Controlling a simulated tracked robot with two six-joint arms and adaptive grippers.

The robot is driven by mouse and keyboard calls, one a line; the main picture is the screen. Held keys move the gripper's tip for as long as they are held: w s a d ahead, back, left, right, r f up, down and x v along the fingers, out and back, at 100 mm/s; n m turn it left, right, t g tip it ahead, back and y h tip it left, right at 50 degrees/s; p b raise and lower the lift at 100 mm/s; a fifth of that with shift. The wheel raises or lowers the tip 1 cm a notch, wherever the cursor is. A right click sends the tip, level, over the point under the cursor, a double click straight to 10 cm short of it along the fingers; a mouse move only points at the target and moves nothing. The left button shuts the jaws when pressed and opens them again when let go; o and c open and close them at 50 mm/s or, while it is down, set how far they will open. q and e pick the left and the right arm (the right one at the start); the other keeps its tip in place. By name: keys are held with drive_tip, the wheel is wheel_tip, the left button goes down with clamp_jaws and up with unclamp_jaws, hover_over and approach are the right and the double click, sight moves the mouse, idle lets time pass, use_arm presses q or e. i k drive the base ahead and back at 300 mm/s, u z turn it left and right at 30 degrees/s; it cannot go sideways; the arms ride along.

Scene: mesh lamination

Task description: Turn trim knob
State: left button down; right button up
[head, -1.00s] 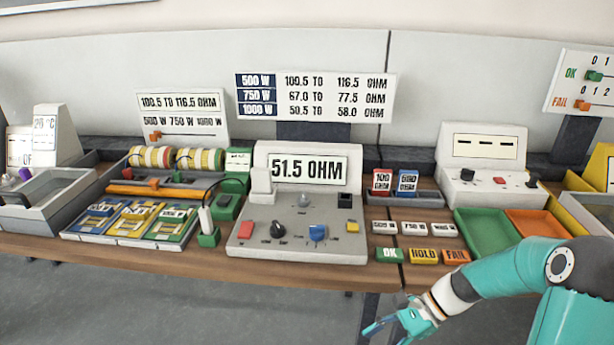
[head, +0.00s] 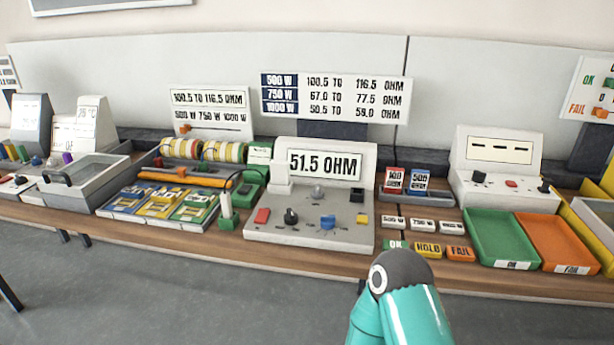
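The tester (head: 310,205) is a grey sloped console in the middle of the bench, and its screen (head: 325,166) reads 51.5 OHM. The small panel lettering is too small to read, so I cannot tell which is the trim knob. A red button (head: 262,215) and a yellow button (head: 361,220) sit at its sides. A teal arm link of mine rises at the bottom, right of the tester. Neither gripper shows.
A range sign (head: 336,97) stands behind the tester. A green tray (head: 500,240) and an orange tray (head: 557,243) lie to the right. Mesh cards (head: 158,203) lie left, beside a green block (head: 228,222) with an upright white probe. HOLD (head: 428,250) and FAIL (head: 460,253) tags lie at the front edge.

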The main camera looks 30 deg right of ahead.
sight(317, 193)
drive_tip(key=u, duration=0.4)
drive_tip(key=k, duration=1.05)
drive_tip(key=u, duration=0.4)
drive_tip(key=i, duration=1.05)
drive_tip(key=z, duration=1.05)
drive_tip(key=i, duration=1.2)
drive_tip(key=z, duration=0.9)
drive_tip(key=k, duration=0.9)
drive_tip(key=z, duration=0.2)
drive_tip(key=i, duration=0.9)
drive_tip(key=u, duration=0.1)
